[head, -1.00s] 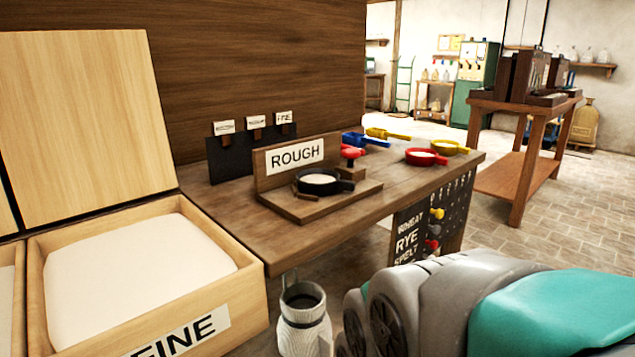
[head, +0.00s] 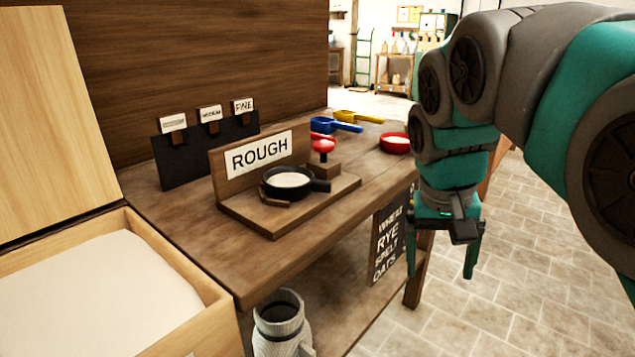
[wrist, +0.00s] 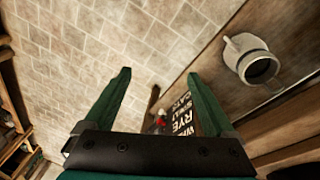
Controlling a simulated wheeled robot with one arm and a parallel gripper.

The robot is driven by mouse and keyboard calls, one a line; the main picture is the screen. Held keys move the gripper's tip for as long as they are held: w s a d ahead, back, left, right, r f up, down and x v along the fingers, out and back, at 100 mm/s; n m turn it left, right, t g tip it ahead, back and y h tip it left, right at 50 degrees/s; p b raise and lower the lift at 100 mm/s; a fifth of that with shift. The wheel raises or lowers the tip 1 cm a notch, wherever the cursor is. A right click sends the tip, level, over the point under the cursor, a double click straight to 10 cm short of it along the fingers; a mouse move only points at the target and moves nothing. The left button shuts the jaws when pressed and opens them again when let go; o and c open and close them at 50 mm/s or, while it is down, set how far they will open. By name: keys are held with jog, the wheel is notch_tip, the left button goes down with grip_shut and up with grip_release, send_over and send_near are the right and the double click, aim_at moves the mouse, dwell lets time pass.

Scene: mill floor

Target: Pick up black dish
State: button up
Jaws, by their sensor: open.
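The black dish (head: 271,187) is a small round pan with a short handle on its right and pale flour-like contents. It sits on a wooden stand (head: 333,194) with an upright board labelled ROUGH, on the workbench. My gripper (head: 440,270) hangs open and empty to the right of the bench, pointing down, well apart from the dish. In the wrist view the two green fingers (wrist: 158,95) are spread with nothing between them. The dish is not in the wrist view.
A red knob (head: 323,146) stands close behind the dish. Blue, yellow and red scoops (head: 396,144) lie farther back on the bench. A flour bin (head: 190,270) is at left. A grey jug (head: 282,325) is below the bench front. A grain-name board (head: 389,245) hangs at the bench side.

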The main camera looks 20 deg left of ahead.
jog(key=w+a+r+t, duration=0.2)
jog(key=w+a+r, duration=0.4)
jog(key=a+r, duration=0.5)
jog(key=y+p, duration=0.1)
send_near(320, 181)
jog(key=d+f, duration=0.1)
jog(key=shift+m+t, duration=0.4)
jog(key=shift+t, duration=0.1)
jog(key=shift+s+a+p+x, duration=0.1)
jog(key=shift+a+p+x, duration=0.1)
jog(key=shift+x, duration=1.1)
jog(key=shift+s+a+p+x, duration=0.1)
jog(key=shift+p+x, duration=0.1)
jog(key=shift+x, duration=1.05)
jog(key=shift+s+a+p+x, duration=0.1)
jog(key=shift+a+p+x, duration=0.1)
jog(key=shift+x, duration=1.1)
jog(key=shift+f, duration=0.1)
jog(key=shift+c, duration=0.2)
grip_shut()
